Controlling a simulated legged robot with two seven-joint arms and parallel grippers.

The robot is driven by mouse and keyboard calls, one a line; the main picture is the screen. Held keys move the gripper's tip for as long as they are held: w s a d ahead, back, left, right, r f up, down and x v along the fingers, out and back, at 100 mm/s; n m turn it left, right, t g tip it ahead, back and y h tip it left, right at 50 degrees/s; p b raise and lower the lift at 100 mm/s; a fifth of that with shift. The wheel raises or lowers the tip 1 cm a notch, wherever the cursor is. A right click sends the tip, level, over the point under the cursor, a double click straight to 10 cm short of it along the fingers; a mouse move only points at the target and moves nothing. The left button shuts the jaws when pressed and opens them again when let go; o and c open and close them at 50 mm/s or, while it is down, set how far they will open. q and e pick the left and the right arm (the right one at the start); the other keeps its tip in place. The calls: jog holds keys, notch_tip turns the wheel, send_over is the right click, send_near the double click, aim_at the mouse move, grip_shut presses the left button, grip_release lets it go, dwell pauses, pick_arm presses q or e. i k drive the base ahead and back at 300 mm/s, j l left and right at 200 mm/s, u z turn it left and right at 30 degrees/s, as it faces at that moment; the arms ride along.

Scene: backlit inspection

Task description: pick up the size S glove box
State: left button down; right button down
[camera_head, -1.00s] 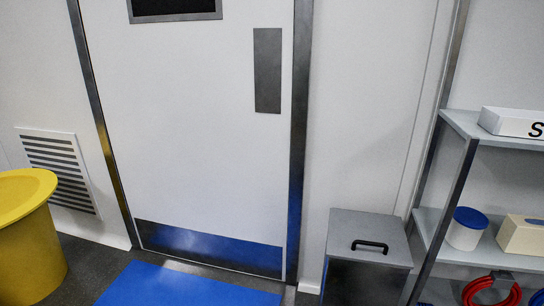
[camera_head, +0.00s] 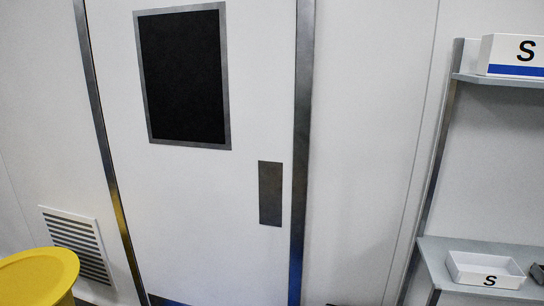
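A white box marked with a black S and a blue band (camera_head: 508,56) stands on the upper shelf at the top right, cut off by the right edge of the picture. A white open tray, also marked S (camera_head: 484,271), sits on the shelf below it. Neither of my grippers is in view.
The grey metal shelf unit (camera_head: 440,250) fills the right side. A white door with a dark window (camera_head: 183,76) and a grey plate (camera_head: 270,194) is in the middle. A yellow round-rimmed bin (camera_head: 40,277) and a wall vent (camera_head: 78,243) are at the left.

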aim_at(508, 56)
jog(key=z, duration=1.5)
